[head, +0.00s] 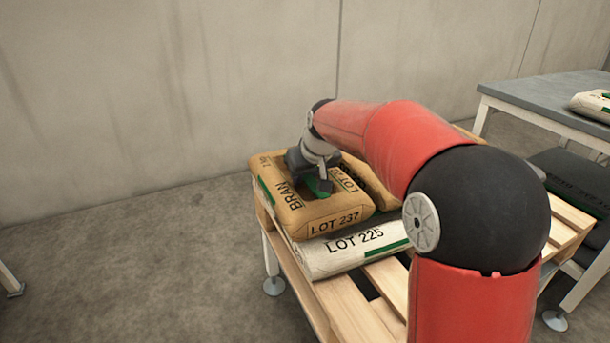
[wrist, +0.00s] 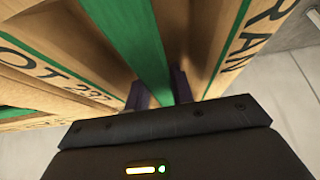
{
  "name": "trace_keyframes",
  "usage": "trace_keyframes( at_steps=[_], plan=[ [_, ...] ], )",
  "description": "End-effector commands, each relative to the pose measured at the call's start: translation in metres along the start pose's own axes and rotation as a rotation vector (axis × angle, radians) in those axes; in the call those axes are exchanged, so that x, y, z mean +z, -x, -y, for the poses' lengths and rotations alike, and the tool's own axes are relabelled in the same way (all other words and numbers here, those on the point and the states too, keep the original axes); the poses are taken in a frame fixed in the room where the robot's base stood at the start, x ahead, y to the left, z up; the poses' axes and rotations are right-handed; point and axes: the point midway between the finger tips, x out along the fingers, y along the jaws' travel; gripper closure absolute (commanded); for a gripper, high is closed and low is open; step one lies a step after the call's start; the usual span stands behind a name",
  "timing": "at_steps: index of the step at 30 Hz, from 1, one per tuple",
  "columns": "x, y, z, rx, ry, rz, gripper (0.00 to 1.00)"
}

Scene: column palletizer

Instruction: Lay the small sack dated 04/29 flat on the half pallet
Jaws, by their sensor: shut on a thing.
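A brown sack marked BRAN and LOT 237 (head: 335,226) lies level over a white sack marked LOT 225 (head: 350,250) on the wooden pallet (head: 345,308). My gripper (head: 318,186) points down at the top of the brown sack. In the wrist view its fingers (wrist: 160,92) are shut on the sack's green-striped middle (wrist: 146,45). I cannot tell whether the sack rests fully on the white one or hangs just above it. No date is readable on any sack.
Another brown sack (head: 372,186) lies behind, partly hidden by my arm. Bare slats show at the pallet's front and right (head: 572,216). A grey table (head: 535,92) with a white sack (head: 592,104) stands at right, with a dark sack (head: 570,180) below. A concrete wall (head: 170,90) is behind.

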Motion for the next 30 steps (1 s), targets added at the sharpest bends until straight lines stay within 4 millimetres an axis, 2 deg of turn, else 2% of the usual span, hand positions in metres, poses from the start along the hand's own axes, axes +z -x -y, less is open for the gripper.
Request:
trace_keyframes(
  at_steps=[1, 6, 13, 17, 20, 30],
  plan=[
    [0.000, 0.000, 0.000, 0.000, 0.000, 0.000, 0.75],
    [0.000, 0.001, 0.000, 0.000, 0.000, 0.000, 0.55],
    [-0.001, 0.001, 0.000, 0.000, 0.000, 0.000, 0.55],
    [-0.006, 0.010, 0.000, 0.000, 0.000, -0.001, 0.55],
    [-0.008, 0.023, 0.000, 0.001, 0.000, -0.004, 0.55],
    [-0.008, 0.098, -0.001, 0.002, -0.001, -0.004, 0.55]
  ],
)
